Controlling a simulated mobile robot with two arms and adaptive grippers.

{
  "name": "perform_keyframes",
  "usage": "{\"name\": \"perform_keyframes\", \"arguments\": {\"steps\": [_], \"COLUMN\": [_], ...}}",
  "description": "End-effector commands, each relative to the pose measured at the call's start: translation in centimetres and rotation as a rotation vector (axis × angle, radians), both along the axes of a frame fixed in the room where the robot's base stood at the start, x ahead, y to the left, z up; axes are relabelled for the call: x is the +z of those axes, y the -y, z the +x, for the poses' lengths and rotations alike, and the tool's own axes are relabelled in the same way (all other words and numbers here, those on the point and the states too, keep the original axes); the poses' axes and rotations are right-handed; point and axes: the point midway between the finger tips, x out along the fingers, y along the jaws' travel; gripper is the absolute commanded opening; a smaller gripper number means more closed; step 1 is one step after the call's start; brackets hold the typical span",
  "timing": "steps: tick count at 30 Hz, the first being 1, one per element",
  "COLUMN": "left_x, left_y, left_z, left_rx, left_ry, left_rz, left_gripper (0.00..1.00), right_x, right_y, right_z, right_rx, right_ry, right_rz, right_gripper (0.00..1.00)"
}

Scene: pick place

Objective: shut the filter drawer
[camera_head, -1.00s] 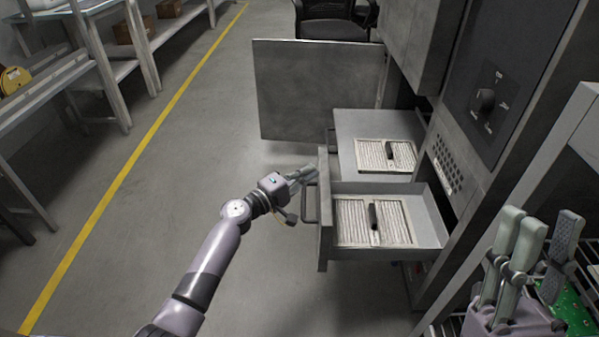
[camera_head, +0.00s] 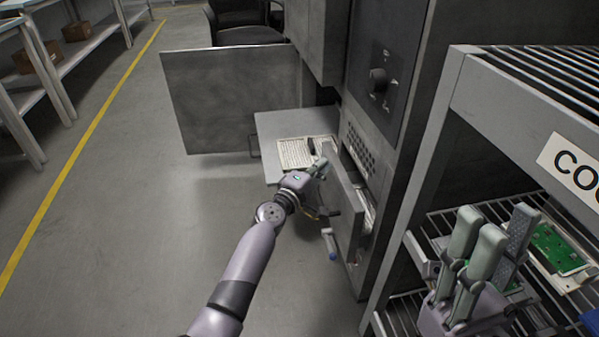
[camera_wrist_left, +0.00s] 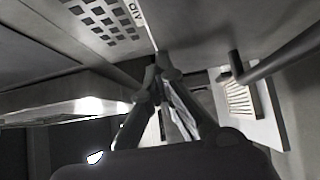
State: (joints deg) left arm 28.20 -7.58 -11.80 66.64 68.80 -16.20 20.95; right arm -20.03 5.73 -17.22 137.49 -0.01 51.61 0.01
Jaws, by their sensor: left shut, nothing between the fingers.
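The near filter drawer (camera_head: 347,212) is almost fully in the cabinet; a narrow gap behind its front shows a strip of its inside. My left gripper (camera_head: 322,168) is shut and empty at the upper left edge of this drawer front; whether it touches is unclear. In the left wrist view its fingertips (camera_wrist_left: 162,62) meet. My right gripper (camera_head: 492,235) is at lower right, open, fingers up.
A grey cabinet door (camera_head: 230,95) stands open beyond the far drawer. A wire rack (camera_head: 450,120) with green circuit boards (camera_head: 556,248) is close on the right, around my right gripper. A blue-tipped handle (camera_head: 331,245) sticks out below the near drawer. Floor at left is clear.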

Motion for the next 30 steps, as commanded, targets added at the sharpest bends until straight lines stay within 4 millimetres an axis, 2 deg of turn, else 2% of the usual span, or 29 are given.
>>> {"name": "perform_keyframes", "arguments": {"steps": [3, 10, 30], "left_x": [-0.1, 0.0, 0.1], "left_y": [1.6, 3.3, 3.8], "left_z": [0.5, 1.0, 1.0], "left_rx": [0.000, 0.001, -0.003], "left_ry": [0.000, 0.000, 0.000], "left_rz": [-0.001, -0.001, -0.001], "left_gripper": [0.00, 0.00, 0.00], "right_x": [-0.6, -1.0, -0.7], "right_y": [0.0, 0.0, 0.0], "right_z": [0.0, 0.0, 0.0], "right_rx": [0.000, 0.000, 0.000], "right_ry": [-0.001, -0.001, 0.010], "right_rz": [0.000, 0.000, -0.001], "right_gripper": [0.31, 0.31, 0.31]}}
